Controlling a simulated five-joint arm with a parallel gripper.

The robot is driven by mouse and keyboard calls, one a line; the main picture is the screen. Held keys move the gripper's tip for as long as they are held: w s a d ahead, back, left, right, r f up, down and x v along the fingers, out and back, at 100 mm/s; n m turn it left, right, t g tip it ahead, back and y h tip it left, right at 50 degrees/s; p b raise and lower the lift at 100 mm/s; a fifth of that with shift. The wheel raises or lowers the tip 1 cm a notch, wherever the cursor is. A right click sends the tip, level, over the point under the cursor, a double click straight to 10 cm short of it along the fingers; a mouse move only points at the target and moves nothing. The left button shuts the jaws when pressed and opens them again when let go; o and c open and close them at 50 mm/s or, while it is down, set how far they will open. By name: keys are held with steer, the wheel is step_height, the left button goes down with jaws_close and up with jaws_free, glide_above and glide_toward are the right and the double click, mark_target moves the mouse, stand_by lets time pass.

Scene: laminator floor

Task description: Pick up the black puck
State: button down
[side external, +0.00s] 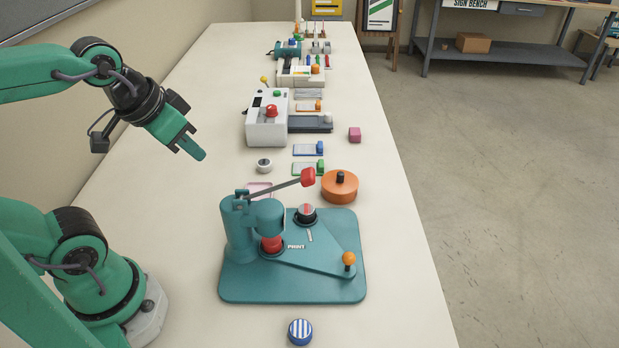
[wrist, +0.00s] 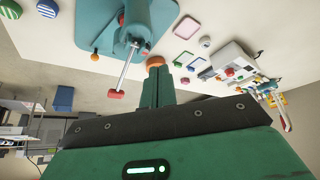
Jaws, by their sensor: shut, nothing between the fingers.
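I see no plainly black puck. In the side external view a small round piece with a dark side and a red and white top (side external: 307,212) sits on the teal press (side external: 330,290). A small white round piece with a dark centre (side external: 264,165) lies behind the press. A blue and white striped puck (side external: 300,332) lies at the front and also shows in the wrist view (wrist: 47,8). My gripper (side external: 200,154) is shut and empty, in the air to the left of the press, above the table; its fingers (wrist: 156,82) are together in the wrist view.
The press has a red-knobbed lever (side external: 308,177) sticking up. An orange round piece with a black knob (side external: 340,187) stands beside it. The left part of the table is clear.

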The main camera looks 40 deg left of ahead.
steer(key=c, duration=2.2)
jaws_free()
steer(key=c, duration=0.8)
jaws_free()
steer(key=shift+r, duration=0.15)
step_height(320, 180, up, 5)
steer(key=n+g, duration=0.2)
steer(key=g, duration=0.4)
glide_above(306, 211)
steer(key=f, duration=2)
steer(key=shift+s+f, duration=0.2)
steer(key=shift+w+f, duration=0.2)
steer(key=shift+f, duration=3.25)
steer(key=shift+c, duration=0.5)
